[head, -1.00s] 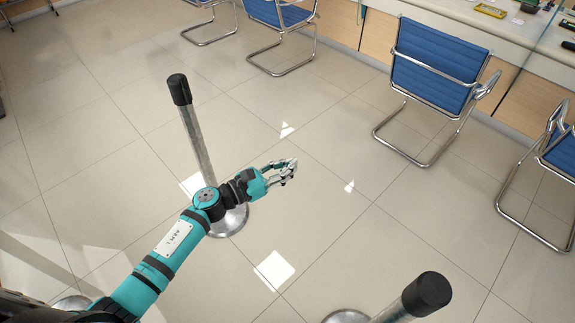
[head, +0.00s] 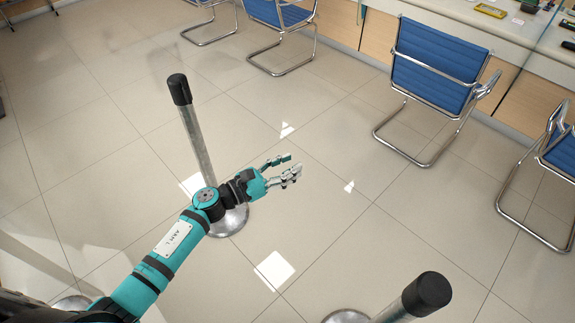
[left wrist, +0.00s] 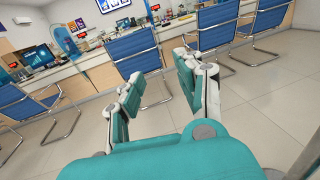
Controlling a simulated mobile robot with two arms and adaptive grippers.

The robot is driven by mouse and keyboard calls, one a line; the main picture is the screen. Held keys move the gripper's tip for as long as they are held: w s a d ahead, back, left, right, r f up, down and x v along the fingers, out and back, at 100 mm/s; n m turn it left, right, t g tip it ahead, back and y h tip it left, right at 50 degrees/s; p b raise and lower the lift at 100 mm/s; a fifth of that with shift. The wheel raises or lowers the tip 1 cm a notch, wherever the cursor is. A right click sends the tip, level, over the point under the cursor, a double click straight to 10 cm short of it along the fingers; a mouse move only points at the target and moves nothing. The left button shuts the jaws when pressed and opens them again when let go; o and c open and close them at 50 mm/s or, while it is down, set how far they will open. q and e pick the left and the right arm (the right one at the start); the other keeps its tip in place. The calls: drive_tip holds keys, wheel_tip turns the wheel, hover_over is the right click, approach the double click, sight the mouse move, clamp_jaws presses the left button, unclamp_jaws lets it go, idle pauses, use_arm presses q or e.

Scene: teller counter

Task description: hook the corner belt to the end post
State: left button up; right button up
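Two grey posts with black tops show in the head view. One post (head: 197,142) stands left of centre on a round metal base, partly behind my left arm. The other post (head: 425,294) is at the bottom right, cut off by the frame edge. I cannot tell which is the end post. No belt can be made out. My left gripper (head: 294,165) is open and empty, over the floor to the right of the first post. In the left wrist view its fingers (left wrist: 158,72) are spread with nothing between them. My right gripper is not in view.
A blue chair (head: 437,68) stands at the upper right, with others along the counter (head: 480,32). The tiled floor (head: 330,225) between the two posts is clear.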

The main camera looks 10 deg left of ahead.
use_arm(q)
drive_tip(key=v, duration=1.2)
drive_tip(key=shift+c, duration=0.2)
